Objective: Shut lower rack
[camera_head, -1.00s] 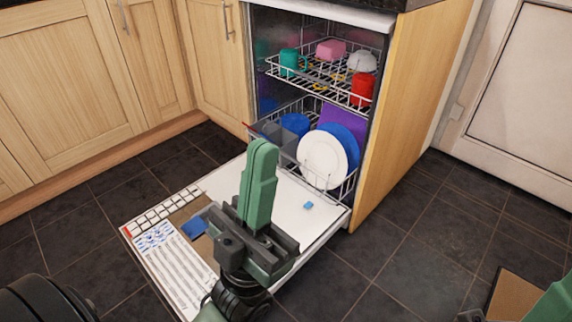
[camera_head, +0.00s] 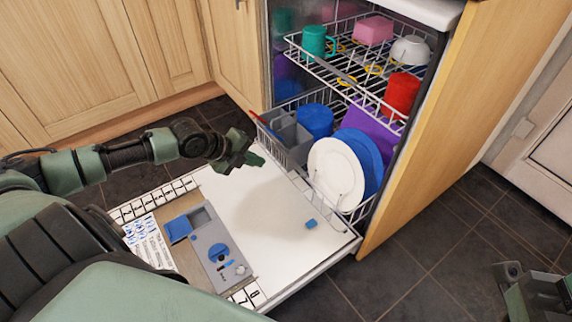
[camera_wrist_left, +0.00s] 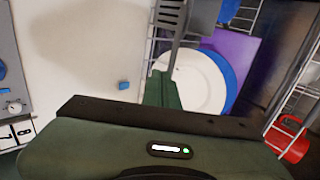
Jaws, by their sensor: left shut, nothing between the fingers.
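The lower rack (camera_head: 357,213) is a white wire rack inside the open dishwasher. It holds a white plate (camera_head: 335,172), a blue plate, a blue bowl (camera_head: 317,121) and a grey cutlery basket (camera_head: 291,134). Its front sits near the door hinge. My left gripper (camera_head: 256,160) is shut and empty, just in front of the rack's left front side and above the open door. In the left wrist view, its green fingers (camera_wrist_left: 163,92) point towards the rack and white plate; contact cannot be told. My right gripper (camera_head: 538,288) is partly visible at the lower right edge; its jaws are unclear.
The dishwasher door (camera_head: 262,215) lies open and flat, with a small blue block (camera_head: 311,224) on it. The upper rack (camera_head: 345,75) is partly out above, holding cups and bowls. Wooden cabinets (camera_head: 75,70) stand at the left. Dark tiled floor (camera_head: 440,250) is free at the right.

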